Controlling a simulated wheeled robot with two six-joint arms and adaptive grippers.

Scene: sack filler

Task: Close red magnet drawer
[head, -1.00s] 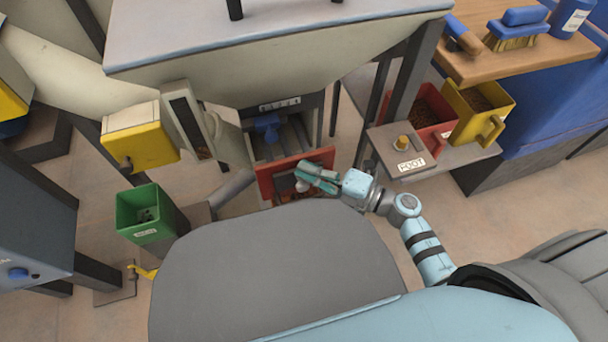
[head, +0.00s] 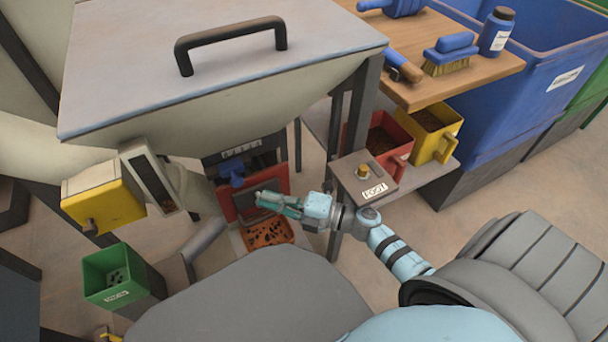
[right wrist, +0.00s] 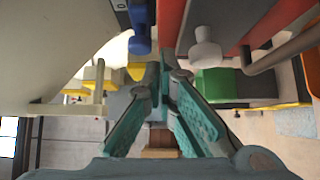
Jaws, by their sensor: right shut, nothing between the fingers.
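The red magnet drawer (head: 272,185) sits low under the pale hopper, below a numbered label strip. Its red front is partly hidden behind my right gripper (head: 262,201). A dark strip still shows between the housing and the red front. My left gripper is not in view.
A blue knob (head: 236,178) is above the drawer. An orange tray (head: 284,239) with dark bits lies below. A yellow box (head: 104,198) and a green bin (head: 105,267) stand left. A pedestal with a label (head: 373,192) and red and yellow bins (head: 447,152) stand right.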

